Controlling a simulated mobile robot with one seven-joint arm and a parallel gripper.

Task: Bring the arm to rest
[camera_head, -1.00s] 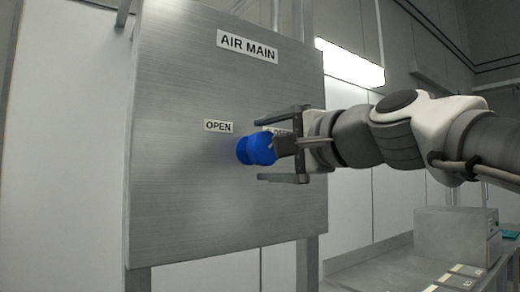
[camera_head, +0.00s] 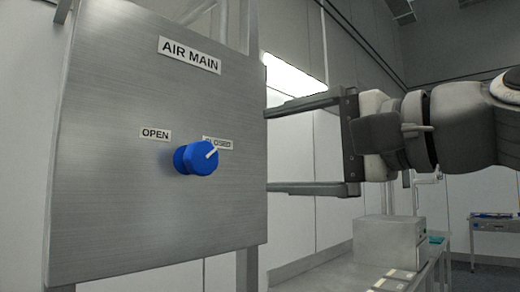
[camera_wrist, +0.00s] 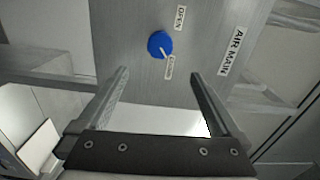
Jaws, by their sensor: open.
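My gripper (camera_head: 290,146) is open and empty, to the right of the panel in the head view, with its fingers pointing left. In the wrist view my gripper (camera_wrist: 158,75) shows two spread fingers with nothing between them. The blue knob (camera_head: 196,158) sits on the metal panel (camera_head: 120,210), apart from the fingers. Its white pointer mark points up and right toward the CLOSED label (camera_head: 222,143), which the knob partly overlaps. The knob also shows in the wrist view (camera_wrist: 158,43), beyond the fingertips.
The OPEN label (camera_head: 155,134) is left of the knob, and the AIR MAIN sign (camera_head: 190,55) is above. A grey box (camera_head: 388,242) stands on a bench at the lower right. A far table (camera_head: 495,222) is at the right edge. Free space lies around my gripper.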

